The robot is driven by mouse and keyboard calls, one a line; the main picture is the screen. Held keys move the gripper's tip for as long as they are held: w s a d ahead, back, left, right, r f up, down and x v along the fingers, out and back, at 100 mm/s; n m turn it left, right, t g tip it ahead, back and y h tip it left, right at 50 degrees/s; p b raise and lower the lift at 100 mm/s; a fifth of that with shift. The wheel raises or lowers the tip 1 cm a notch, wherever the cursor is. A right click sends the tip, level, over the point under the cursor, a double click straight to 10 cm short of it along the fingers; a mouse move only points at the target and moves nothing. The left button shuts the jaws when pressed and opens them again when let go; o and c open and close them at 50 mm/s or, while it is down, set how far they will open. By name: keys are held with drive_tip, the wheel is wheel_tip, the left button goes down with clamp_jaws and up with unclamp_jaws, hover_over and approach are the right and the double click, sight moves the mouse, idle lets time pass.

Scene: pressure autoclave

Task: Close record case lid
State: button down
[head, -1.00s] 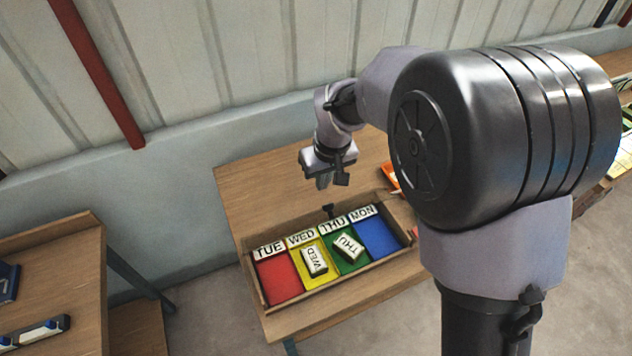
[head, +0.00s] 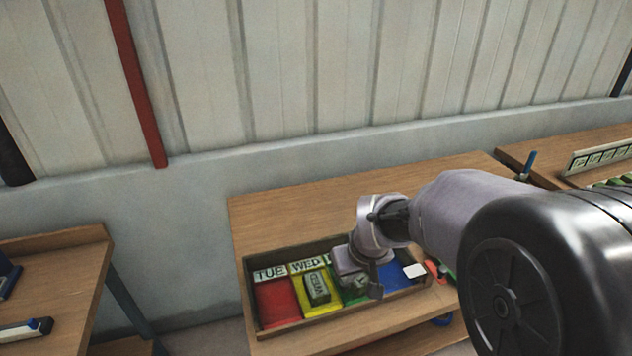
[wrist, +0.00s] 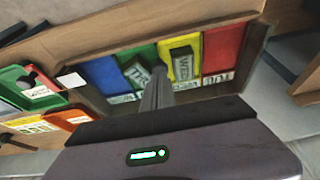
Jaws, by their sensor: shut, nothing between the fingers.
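The record case is an open wooden tray (head: 252,300) with red, yellow, green and blue sections, labelled TUE and WED at the left. It also shows in the wrist view (wrist: 262,40). A WED block (head: 317,288) lies in the yellow section and a THU block (wrist: 137,73) in the green one. I cannot make out a separate lid. My gripper (head: 376,290) hangs over the green and blue side of the case and hides part of it. Its closed fingers (wrist: 157,92) show empty in the wrist view; I cannot tell whether they touch the case.
The case sits near the front edge of a wooden table (head: 300,210); the table behind it is clear. A white square (head: 414,271) shows at the case's right end. Green and orange holders (wrist: 75,118) stand beyond that end. Another table (head: 70,270) stands at the left.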

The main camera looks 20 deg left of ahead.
drive_tip(key=f, duration=0.1)
drive_tip(key=f+b, duration=0.1)
drive_tip(key=f, duration=0.1)
drive_tip(key=shift+s+d+b, duration=0.25)
drive_tip(key=shift+s+b, duration=0.05)
drive_tip(key=shift+b, duration=0.05)
drive_tip(key=shift+s+d+f+b, duration=0.25)
drive_tip(key=shift+s+f+b, duration=0.15)
drive_tip(key=shift+s+f, duration=0.2)
wheel_tip(320, 180, up, 6)
drive_tip(key=p, duration=0.4)
drive_tip(key=s+d+r+m+t, duration=0.1)
drive_tip(key=s+d+r+m, duration=0.5)
drive_tip(key=s+d, duration=0.3)
drive_tip(key=s+d+r+m+t, duration=0.1)
drive_tip(key=s+d+r+m, duration=0.4)
drive_tip(key=s+d, duration=0.5)
drive_tip(key=s+r+b, duration=0.1)
drive_tip(key=s, duration=0.1)
drive_tip(key=shift+s+d+m+h, duration=0.15)
drive_tip(key=shift+s+m+h, duration=0.15)
drive_tip(key=shift+s+m, duration=0.1)
